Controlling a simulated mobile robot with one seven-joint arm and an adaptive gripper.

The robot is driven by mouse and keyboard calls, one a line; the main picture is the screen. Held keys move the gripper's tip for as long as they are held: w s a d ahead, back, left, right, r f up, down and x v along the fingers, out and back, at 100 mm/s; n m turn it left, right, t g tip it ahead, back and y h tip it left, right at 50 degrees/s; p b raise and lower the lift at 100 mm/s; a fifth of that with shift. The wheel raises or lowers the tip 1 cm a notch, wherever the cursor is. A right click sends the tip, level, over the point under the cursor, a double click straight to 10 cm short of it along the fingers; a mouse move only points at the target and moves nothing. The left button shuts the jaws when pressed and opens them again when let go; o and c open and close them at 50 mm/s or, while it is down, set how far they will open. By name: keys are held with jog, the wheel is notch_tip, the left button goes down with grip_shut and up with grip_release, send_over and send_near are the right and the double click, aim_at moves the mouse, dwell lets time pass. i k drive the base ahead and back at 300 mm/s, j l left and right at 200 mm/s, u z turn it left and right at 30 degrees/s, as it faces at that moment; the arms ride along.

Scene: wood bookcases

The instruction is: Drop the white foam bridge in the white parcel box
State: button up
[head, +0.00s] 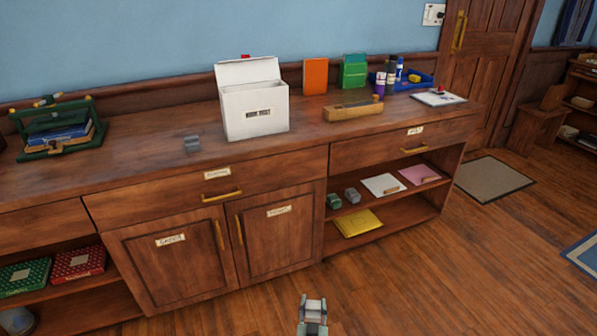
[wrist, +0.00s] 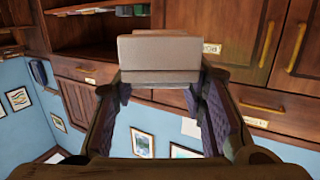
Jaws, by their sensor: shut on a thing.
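The white foam bridge (wrist: 158,50) is a pale, stepped block between my fingertips in the wrist view. My gripper (wrist: 160,88) is shut on it, with one dark finger on each side. In the head view my gripper (head: 313,309) is small at the bottom, low in front of the cabinet, with the pale bridge partly visible in it. The white parcel box (head: 255,110) stands upright on the countertop, up and left of my gripper and well apart from it. Its lid is raised at the back. Its inside is mostly hidden.
A green rack (head: 58,128) stands far left. The floor (head: 400,290) right of my gripper is clear.

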aim_at(256, 123)
jog(key=i+j+z, duration=0.1)
jog(key=z, duration=0.3)
jog(key=j+z, duration=0.25)
jog(key=z, duration=0.2)
jog(key=i+j, duration=0.1)
jog(key=j, duration=0.25)
jog(key=i+j, duration=0.1)
jog(key=j, duration=0.25)
jog(key=i+j, duration=0.15)
jog(key=j, duration=0.2)
